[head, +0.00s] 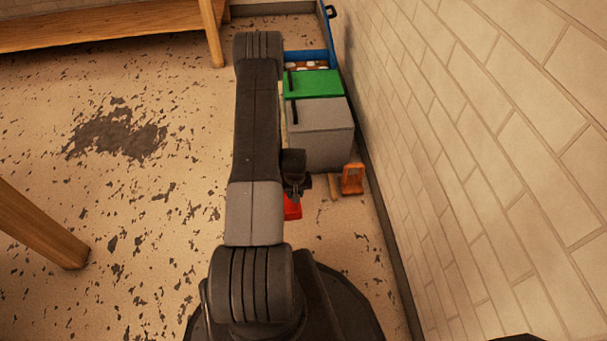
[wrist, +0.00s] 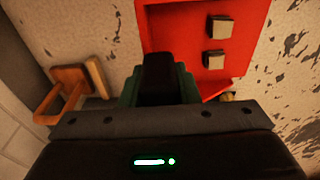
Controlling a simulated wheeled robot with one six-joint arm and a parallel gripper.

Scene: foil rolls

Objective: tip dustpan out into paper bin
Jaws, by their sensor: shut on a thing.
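The red dustpan (wrist: 188,40) fills the upper middle of the wrist view, with two small pale blocks (wrist: 220,28) on it. My gripper (wrist: 158,78) is shut on the dustpan; the grip itself is mostly hidden behind the dark finger, with green showing at both sides. In the head view a bit of the red dustpan (head: 292,208) shows below my gripper (head: 297,190), in front of the grey bin. The blue bin (head: 306,57) is at the far end of the row, its lid raised against the wall, with brown and white pieces inside. No label is readable.
A green-lidded bin (head: 315,84) and a grey bin (head: 322,140), both shut, stand nearer than the blue one. An orange-brown wooden object (head: 352,179) is beside the grey bin. The brick wall (head: 480,130) bounds the right. Speckled floor lies open to the left.

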